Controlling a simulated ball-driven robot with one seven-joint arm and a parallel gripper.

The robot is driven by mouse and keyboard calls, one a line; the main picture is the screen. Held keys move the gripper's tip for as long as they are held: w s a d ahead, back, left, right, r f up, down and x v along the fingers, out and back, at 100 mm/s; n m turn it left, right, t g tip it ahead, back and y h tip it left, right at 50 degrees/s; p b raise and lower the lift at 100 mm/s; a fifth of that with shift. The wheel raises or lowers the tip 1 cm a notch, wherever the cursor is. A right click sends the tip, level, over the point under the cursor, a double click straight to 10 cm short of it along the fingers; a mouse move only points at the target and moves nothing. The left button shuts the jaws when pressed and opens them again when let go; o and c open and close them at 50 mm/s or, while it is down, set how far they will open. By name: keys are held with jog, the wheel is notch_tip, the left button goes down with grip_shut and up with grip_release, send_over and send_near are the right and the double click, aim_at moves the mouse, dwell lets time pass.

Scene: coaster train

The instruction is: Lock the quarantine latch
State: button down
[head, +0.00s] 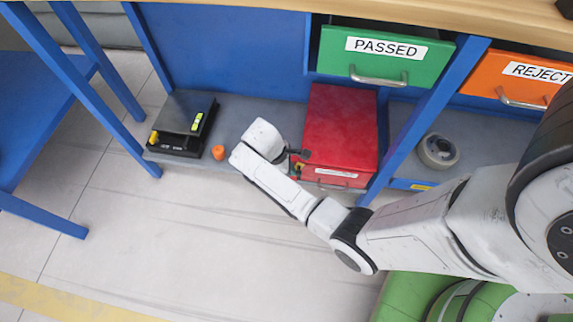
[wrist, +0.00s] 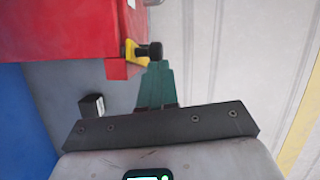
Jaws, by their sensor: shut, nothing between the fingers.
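The red box (head: 340,125), with a small unreadable white label on its front, sits on the grey lower shelf below the green drawer. In the wrist view, the red box (wrist: 70,28) fills the upper left. A latch with a yellow plate (wrist: 129,52) and a black knob (wrist: 150,51) sticks out at its corner, above a small red tab. My gripper (wrist: 158,66) is shut and empty, its teal fingertips just below the knob; I cannot tell if they touch. In the head view, my gripper (head: 301,156) is at the box's left side, and the latch is too small to read.
A black scale-like device (head: 182,123) and an orange knob-like piece (head: 218,152) lie on the shelf to the left. A tape roll (head: 438,151) lies right of a blue post. The green PASSED drawer (head: 385,56) and orange REJECT drawer (head: 518,82) are above. The floor in front is clear.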

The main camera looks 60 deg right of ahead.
aim_at(300, 174)
jog(key=s+t+p, duration=0.2)
jog(key=p, duration=0.1)
jog(key=s+d+t+y+p, duration=0.1)
jog(key=p, duration=0.1)
jog(key=shift+r, duration=0.3)
jog(key=s+d+f+t+y+b, duration=0.1)
jog(key=s+d+f+t, duration=0.1)
jog(key=s+f+t, duration=0.2)
jog(key=shift+s+d+f+y, duration=0.25)
jog(key=shift+s+f+y, duration=0.15)
jog(key=shift+s+f, duration=1)
jog(key=shift+f, duration=0.2)
jog(key=shift+r, duration=0.1)
